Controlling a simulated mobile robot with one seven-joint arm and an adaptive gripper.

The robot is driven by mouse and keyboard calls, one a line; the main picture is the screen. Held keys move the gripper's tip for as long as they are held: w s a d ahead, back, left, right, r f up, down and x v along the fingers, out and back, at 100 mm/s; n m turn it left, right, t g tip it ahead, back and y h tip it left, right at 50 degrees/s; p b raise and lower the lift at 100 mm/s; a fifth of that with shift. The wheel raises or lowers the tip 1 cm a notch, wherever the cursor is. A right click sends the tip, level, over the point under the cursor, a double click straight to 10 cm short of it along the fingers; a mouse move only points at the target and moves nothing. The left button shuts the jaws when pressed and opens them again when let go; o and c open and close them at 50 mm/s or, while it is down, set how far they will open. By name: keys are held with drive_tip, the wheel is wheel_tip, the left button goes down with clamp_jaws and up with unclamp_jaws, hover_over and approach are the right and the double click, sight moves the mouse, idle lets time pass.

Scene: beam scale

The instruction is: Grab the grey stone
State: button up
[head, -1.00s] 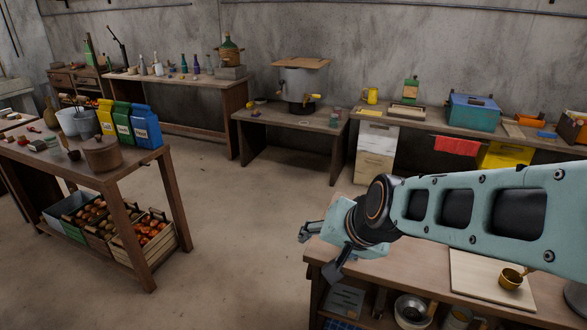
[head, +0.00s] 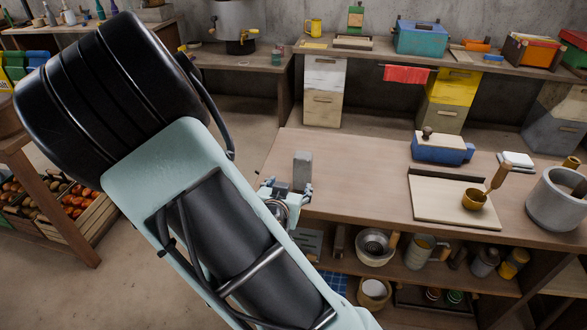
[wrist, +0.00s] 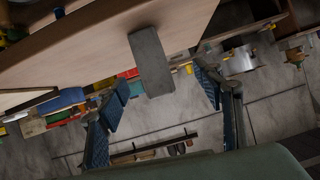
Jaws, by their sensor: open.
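The grey stone (head: 302,168) is an upright rectangular block near the left end of the wooden workbench (head: 350,160). In the head view my gripper (head: 286,189) is at the bench's near left edge, just in front of the stone, and overlaps its lower part. In the wrist view, which looks tipped over, the stone (wrist: 151,60) lies ahead, with its end between the two open, blue-padded fingers (wrist: 162,88). I see gaps on both sides of it, so the fingers do not grip it. Its exact depth between the fingertips is hard to tell.
On the bench to the right are a cutting board (head: 440,202) with a gold cup (head: 475,200), a blue box (head: 438,148) and a grey mortar (head: 556,200). A shelf below holds pots and mugs. The bench between stone and board is clear.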

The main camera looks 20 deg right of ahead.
sight(301, 170)
drive_tip(key=shift+n+t+h, duration=0.4)
drive_tip(key=shift+t+h, duration=0.2)
drive_tip(key=shift+h, duration=0.1)
drive_tip(key=w+d+f+b, duration=0.1)
drive_tip(key=b, duration=0.2)
drive_tip(key=w+d+b, duration=0.1)
drive_tip(key=d+b, duration=0.1)
drive_tip(key=b, duration=0.2)
drive_tip(key=shift+w+f, duration=0.25)
drive_tip(key=shift+f, duration=0.15)
drive_tip(key=x, duration=0.2)
drive_tip(key=b+x, duration=0.1)
drive_tip(key=x, duration=0.2)
drive_tip(key=r+x, duration=0.1)
drive_tip(key=x, duration=0.2)
drive_tip(key=shift+d+b, duration=0.3)
drive_tip(key=shift+b, duration=0.1)
clamp_jaws()
drive_tip(key=shift+r, duration=0.15)
